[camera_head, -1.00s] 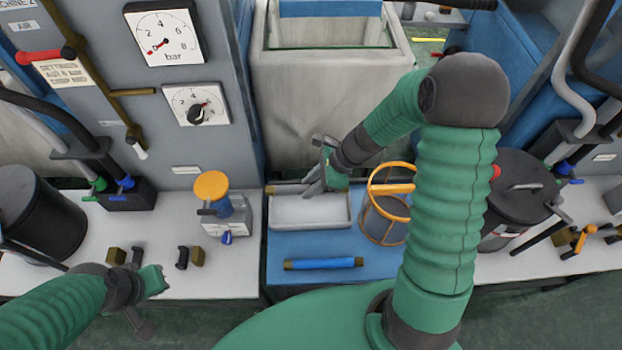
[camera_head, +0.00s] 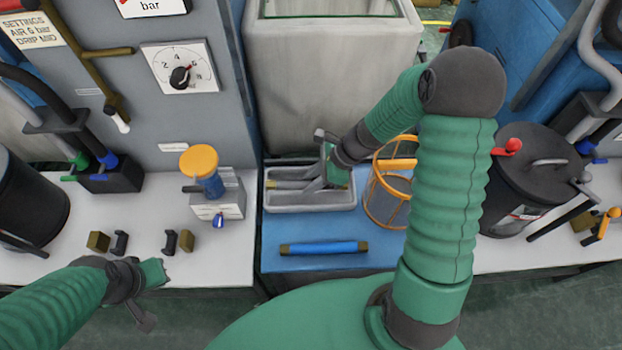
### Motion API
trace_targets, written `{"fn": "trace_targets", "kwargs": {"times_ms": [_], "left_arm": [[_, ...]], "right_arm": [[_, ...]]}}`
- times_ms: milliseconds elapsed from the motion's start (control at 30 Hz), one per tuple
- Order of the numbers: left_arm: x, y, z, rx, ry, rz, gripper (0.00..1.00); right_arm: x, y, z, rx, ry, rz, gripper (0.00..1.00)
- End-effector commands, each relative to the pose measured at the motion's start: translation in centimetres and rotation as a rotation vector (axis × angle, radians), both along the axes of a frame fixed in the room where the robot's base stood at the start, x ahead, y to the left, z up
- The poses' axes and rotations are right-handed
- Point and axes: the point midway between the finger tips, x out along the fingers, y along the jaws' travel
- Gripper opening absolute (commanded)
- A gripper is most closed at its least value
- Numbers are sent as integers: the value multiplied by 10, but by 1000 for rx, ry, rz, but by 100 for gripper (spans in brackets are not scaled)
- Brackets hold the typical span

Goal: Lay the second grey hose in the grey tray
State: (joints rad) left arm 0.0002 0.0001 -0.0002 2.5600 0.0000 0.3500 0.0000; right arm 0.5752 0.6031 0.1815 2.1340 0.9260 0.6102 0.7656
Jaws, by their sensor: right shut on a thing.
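The grey tray (camera_head: 310,207) stands on the blue bench top in the middle. My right gripper (camera_head: 312,187) is down inside it, shut on a grey hose (camera_head: 290,184) with a brass-coloured end at the left. The gripper's fingers hide much of the hose, and I cannot tell whether it touches the tray floor. Another slim grey piece seems to lie behind it along the tray's back, partly hidden. My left gripper (camera_head: 155,294) is open and empty at the lower left, in front of the white bench.
A blue hose (camera_head: 324,248) with brass ends lies in front of the tray. An orange-rimmed basket (camera_head: 387,205) stands close to the tray's right. A yellow-topped device (camera_head: 200,162) and small fittings (camera_head: 178,241) are at the left. A black pot (camera_head: 530,175) stands at the right.

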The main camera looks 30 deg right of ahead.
Motion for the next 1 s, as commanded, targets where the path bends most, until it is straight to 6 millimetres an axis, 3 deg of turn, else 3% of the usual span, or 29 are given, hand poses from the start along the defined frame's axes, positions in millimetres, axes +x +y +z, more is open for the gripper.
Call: {"fn": "trace_targets", "kwargs": {"times_ms": [300,333,500,733,933,1000], "left_arm": [[0,0,-3,0,0,-1,0],[0,0,-3,0,0,-1,0],[0,0,-3,0,0,0,0],[0,0,-3,0,0,0,0],[0,0,-3,0,0,-1,0],[0,0,-3,0,0,0,0]], "right_arm": [[-1,-2,-6,-8,2,-2,0],[-1,-2,-6,-8,2,-2,29],[-1,-2,-6,-7,2,-2,51],[-1,-2,-6,-6,2,-2,52],[-1,-2,-6,-7,2,-2,78],[-1,-2,-6,-7,2,-2,79]]}}
